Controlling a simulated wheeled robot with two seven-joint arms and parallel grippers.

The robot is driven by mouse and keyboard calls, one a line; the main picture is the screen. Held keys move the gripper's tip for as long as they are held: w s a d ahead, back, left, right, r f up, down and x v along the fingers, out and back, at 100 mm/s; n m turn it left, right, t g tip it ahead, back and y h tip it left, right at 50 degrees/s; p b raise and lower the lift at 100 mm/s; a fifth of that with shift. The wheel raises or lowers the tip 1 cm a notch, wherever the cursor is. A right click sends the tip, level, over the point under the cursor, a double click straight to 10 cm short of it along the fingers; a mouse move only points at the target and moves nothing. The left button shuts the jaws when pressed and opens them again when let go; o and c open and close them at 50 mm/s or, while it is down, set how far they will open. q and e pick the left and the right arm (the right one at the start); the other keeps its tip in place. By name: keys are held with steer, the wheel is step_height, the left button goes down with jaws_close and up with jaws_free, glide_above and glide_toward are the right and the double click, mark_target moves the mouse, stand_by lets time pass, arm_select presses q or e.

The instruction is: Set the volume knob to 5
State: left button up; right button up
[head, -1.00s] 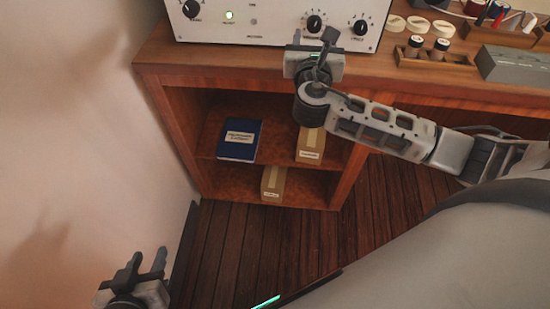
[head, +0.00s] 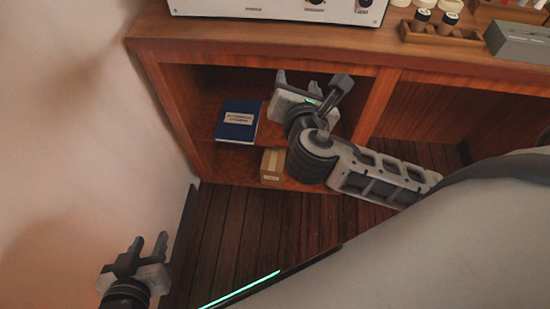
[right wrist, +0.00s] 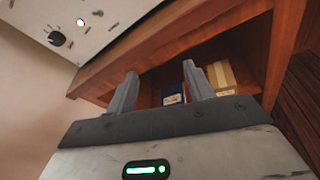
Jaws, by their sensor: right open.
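The white radio panel (head: 270,8) stands on the wooden desk, and only its lower edge shows in the head view. Two black knobs, one in the middle (head: 315,2) and one at the right (head: 364,4), are cut off at the top. My right gripper (head: 312,84) is open and empty, below the desk top in front of the shelf, apart from the panel. My left gripper (head: 149,246) is open and empty at lower left.
The desk's front edge (head: 250,54) lies between my right gripper and the panel. A blue book (head: 237,122) and a tan box (head: 272,165) are in the shelf. A bottle rack (head: 440,35) and a grey box (head: 520,42) stand on the desk. A wall is at left.

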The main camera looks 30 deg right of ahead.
arm_select(q)
step_height(320, 180, down, 4)
steer(key=b, duration=0.3)
steer(key=shift+r, duration=0.25)
arm_select(e)
steer(key=s+a+f+m+g+y, duration=0.1)
steer(key=s+a+f+m+y, duration=0.1)
steer(key=f+m, duration=0.3)
steer(key=s+a+f+m+g+y, duration=0.2)
steer(key=s+a+f+m+y, duration=0.1)
steer(key=f, duration=0.6)
steer(key=shift+a+m+y, duration=0.7)
steer(key=shift+a+m, duration=0.2)
steer(key=shift+a, duration=0.25)
arm_select(q)
steer(key=shift+s+a+f, duration=0.15)
steer(key=shift+f, duration=0.5)
steer(key=shift+s+a+f, duration=0.15)
steer(key=shift+f, duration=0.45)
arm_select(e)
steer(key=s+f+m+y, duration=0.1)
steer(key=s+f+m, duration=0.2)
steer(key=m, duration=0.4)
steer(key=s+a+f+m+y, duration=0.1)
steer(key=s+f+m, duration=0.2)
steer(key=m, duration=0.4)
steer(key=shift+s+a+g+y, duration=0.15)
steer(key=shift+s+g+y, duration=0.15)
steer(key=shift+s, duration=0.3)
steer(key=shift+f, duration=0.1)
